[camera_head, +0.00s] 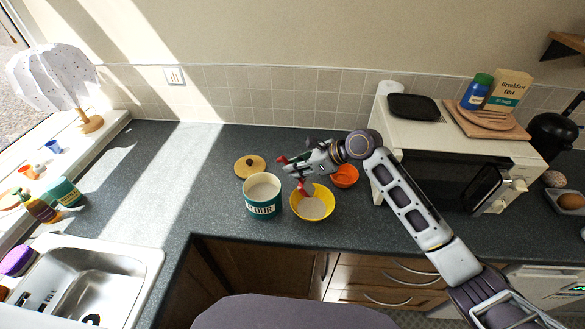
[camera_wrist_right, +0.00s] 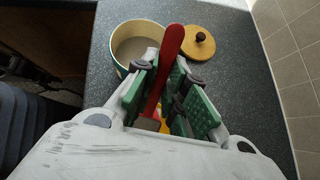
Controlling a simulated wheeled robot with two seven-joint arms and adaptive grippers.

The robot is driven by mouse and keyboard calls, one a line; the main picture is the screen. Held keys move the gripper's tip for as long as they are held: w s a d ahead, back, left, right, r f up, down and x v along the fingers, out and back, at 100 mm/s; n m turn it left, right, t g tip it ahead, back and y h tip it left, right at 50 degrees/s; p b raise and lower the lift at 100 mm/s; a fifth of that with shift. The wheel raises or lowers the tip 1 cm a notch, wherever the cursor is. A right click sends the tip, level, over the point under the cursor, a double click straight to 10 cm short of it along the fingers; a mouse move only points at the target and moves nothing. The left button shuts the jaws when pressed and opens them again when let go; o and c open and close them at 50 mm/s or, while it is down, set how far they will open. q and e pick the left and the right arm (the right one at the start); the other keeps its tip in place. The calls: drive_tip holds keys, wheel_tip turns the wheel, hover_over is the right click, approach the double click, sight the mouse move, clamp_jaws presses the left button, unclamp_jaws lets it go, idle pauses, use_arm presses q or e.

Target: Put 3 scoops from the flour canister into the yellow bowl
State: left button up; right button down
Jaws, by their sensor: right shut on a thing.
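The flour canister (camera_head: 263,207), a teal and cream tub marked FLOUR, stands open on the counter with pale flour inside. It also shows in the right wrist view (camera_wrist_right: 120,60). The yellow bowl (camera_head: 328,212) stands just right of it and holds some pale flour; the gripper hides most of it in the wrist view. My right gripper (camera_head: 298,172) is above the bowl's back left side, shut on a red-handled scoop (camera_wrist_right: 171,55). The scoop's lower end (camera_head: 302,188) points down over the bowl; whether it holds flour is hidden. My left gripper is out of view.
A wooden lid with a dark knob (camera_head: 249,167) lies behind the canister. An orange bowl (camera_head: 345,178) stands behind right of the yellow bowl, close to my right arm. A white microwave (camera_head: 420,150) is at right. The sink (camera_head: 85,280) is at left; counter between is clear.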

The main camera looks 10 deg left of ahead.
drive_tip(key=shift+s+d+r+t+y+b, duration=0.1)
drive_tip(key=shift+s+d+t+y+b, duration=0.1)
drive_tip(key=shift+d+y, duration=0.25)
drive_tip(key=shift+s+d+r+t+y+b, duration=0.1)
drive_tip(key=shift+d+y+b, duration=0.1)
drive_tip(key=shift+d+y, duration=0.25)
drive_tip(key=d+y+b, duration=0.1)
drive_tip(key=d+r+y+b, duration=0.1)
drive_tip(key=shift+s+t+y, duration=0.2)
drive_tip(key=shift+t+y, duration=0.1)
drive_tip(key=shift+d+r, duration=0.1)
drive_tip(key=shift+d, duration=0.05)
idle(0.5)
